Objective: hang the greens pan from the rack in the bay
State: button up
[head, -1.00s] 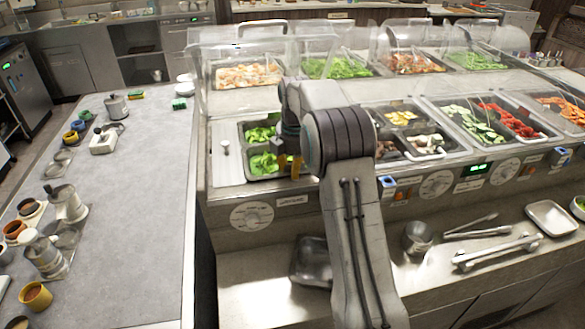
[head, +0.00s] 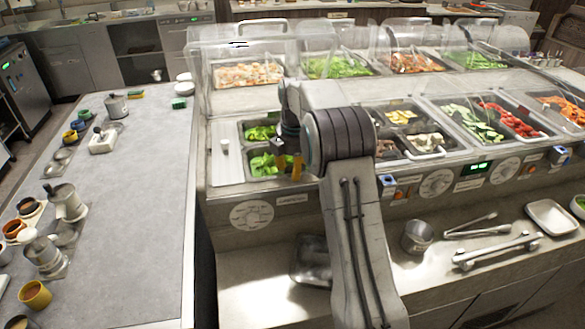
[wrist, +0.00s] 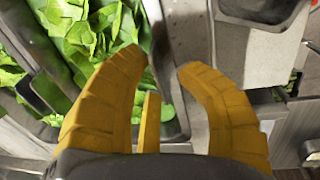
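Two dark pans of green leaves sit one behind the other in the left front bay of the counter: the rear greens pan (head: 260,133) and the front greens pan (head: 268,163). I cannot tell which one the task means. My gripper (head: 290,163) is over the right side of the front pan, fingers pointing down. In the wrist view the yellow fingers (wrist: 164,66) are apart, with a grey pan rim or divider (wrist: 168,105) showing between them. Leaves (wrist: 85,40) lie left of the fingers. I cannot tell whether the fingers touch the rim. No rack stands out clearly.
A pale panel with a small handle (head: 225,148) lies left of the pans. More food pans (head: 405,118) stand to the right, with clear covers (head: 415,40) behind.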

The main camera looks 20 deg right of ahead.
jog(key=shift+o, duration=0.2)
jog(key=shift+s+f, duration=0.2)
jog(key=shift+f, duration=0.15)
jog(key=shift+r, duration=0.1)
notch_tip(320, 180, up, 12)
jog(key=s, duration=0.1)
jog(key=shift+a+r, duration=0.15)
jog(key=shift+r, duration=0.05)
jog(key=shift+s+r, duration=0.1)
dwell(0.3)
